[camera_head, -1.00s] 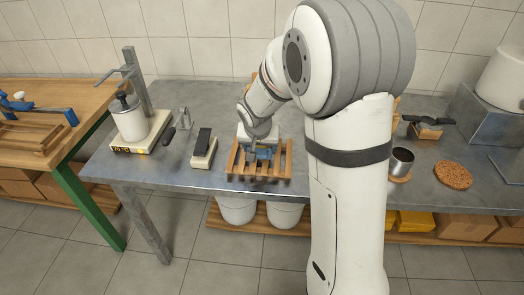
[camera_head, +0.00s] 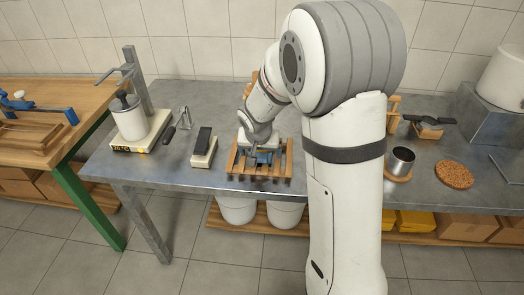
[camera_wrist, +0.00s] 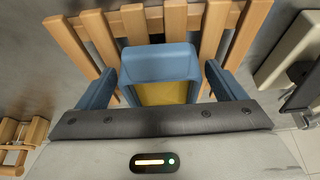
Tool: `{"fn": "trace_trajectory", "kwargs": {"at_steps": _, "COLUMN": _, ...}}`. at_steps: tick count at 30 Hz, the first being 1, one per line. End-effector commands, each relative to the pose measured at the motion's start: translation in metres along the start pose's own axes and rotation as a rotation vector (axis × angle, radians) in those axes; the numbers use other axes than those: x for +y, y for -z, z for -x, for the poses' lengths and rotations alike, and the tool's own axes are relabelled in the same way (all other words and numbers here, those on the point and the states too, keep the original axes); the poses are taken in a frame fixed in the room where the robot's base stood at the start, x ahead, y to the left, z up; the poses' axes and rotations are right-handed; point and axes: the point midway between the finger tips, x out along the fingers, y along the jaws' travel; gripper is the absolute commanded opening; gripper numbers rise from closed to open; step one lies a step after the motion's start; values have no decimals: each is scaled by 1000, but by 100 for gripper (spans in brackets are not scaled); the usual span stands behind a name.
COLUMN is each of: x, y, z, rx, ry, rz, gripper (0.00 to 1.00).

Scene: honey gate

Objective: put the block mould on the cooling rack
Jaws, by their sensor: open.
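The block mould (camera_wrist: 161,65) is a blue, box-shaped piece with a yellow inside. It rests on the slatted wooden cooling rack (camera_wrist: 250,28), near the middle of its slats. In the head view the mould (camera_head: 264,158) shows small and partly covered by my gripper, on the rack (camera_head: 236,163) at the table's front edge. My gripper (camera_wrist: 160,72) is open, with one blue finger on each side of the mould and a visible gap on both sides. The mould's underside is hidden.
Left of the rack are a black-topped block (camera_head: 204,141) and a scale with a white pot (camera_head: 130,122). To the right, past my arm, are a metal cup (camera_head: 402,162) and a round brown mat (camera_head: 453,175). Bare tabletop lies left of the rack.

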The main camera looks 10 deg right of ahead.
Motion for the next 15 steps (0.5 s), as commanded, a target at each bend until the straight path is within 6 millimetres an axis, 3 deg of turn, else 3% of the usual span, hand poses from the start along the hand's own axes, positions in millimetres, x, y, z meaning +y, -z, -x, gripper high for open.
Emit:
{"fn": "trace_trajectory", "kwargs": {"at_steps": 5, "x": 0, "y": 2, "z": 12, "rx": 4, "ry": 1, "rz": -1, "gripper": 90}}
{"fn": "trace_trajectory", "kwargs": {"at_steps": 15, "x": 0, "y": 2, "z": 84, "rx": 4, "ry": 2, "rz": -1, "gripper": 90}}
